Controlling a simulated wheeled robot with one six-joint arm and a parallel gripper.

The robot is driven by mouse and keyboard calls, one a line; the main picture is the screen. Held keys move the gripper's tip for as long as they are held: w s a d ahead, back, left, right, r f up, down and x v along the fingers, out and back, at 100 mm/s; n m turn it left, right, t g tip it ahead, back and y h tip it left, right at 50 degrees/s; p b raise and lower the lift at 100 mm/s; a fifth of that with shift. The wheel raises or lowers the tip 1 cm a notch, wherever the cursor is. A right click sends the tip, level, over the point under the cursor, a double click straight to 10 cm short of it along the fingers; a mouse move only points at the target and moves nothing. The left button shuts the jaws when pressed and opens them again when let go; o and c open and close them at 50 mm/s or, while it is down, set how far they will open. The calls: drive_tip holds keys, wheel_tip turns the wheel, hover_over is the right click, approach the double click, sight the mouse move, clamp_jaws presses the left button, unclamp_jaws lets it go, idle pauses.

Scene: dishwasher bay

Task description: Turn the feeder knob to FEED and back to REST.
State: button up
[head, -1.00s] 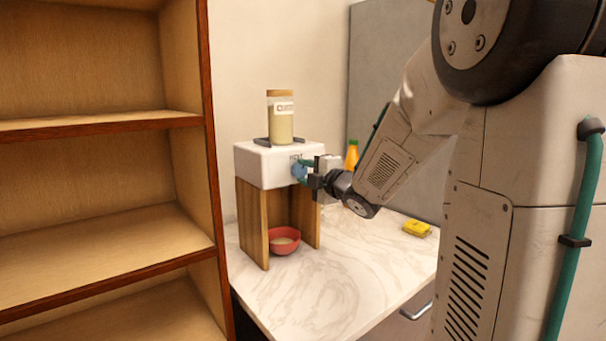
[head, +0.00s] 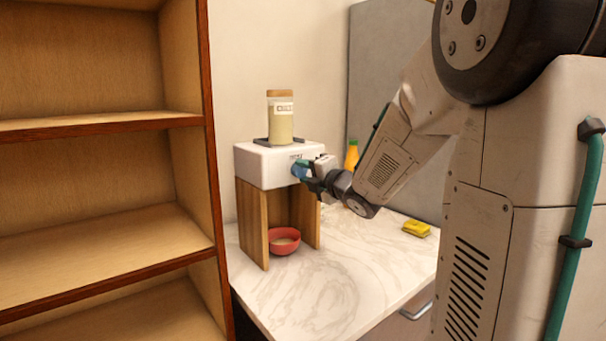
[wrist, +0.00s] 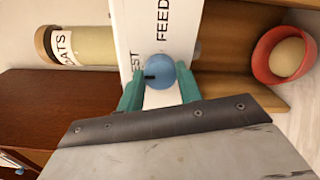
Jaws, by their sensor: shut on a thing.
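The feeder is a white box (head: 262,165) on wooden side panels, with a blue round knob (head: 299,170) on its front. In the wrist view the knob (wrist: 164,72) has a short dark mark pointing left, toward the side with the partly hidden REST lettering (wrist: 136,60). The FEED lettering (wrist: 162,18) shows above the knob. My gripper (wrist: 160,88) is shut on the knob, one teal fingertip on each side. In the head view my gripper (head: 306,173) reaches the feeder front from the right and looks tilted.
A jar of oats (head: 280,118) stands on top of the feeder. A red bowl (head: 285,247) with pale contents sits beneath it. A yellow sponge (head: 417,229) and an orange bottle (head: 352,157) are to the right. Wooden shelves (head: 110,120) stand at left; the front counter is clear.

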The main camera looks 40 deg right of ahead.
drive_tip(key=o, duration=1)
drive_tip(key=s, duration=0.8)
drive_tip(key=shift+d, duration=0.15)
drive_tip(key=shift+w, duration=0.1)
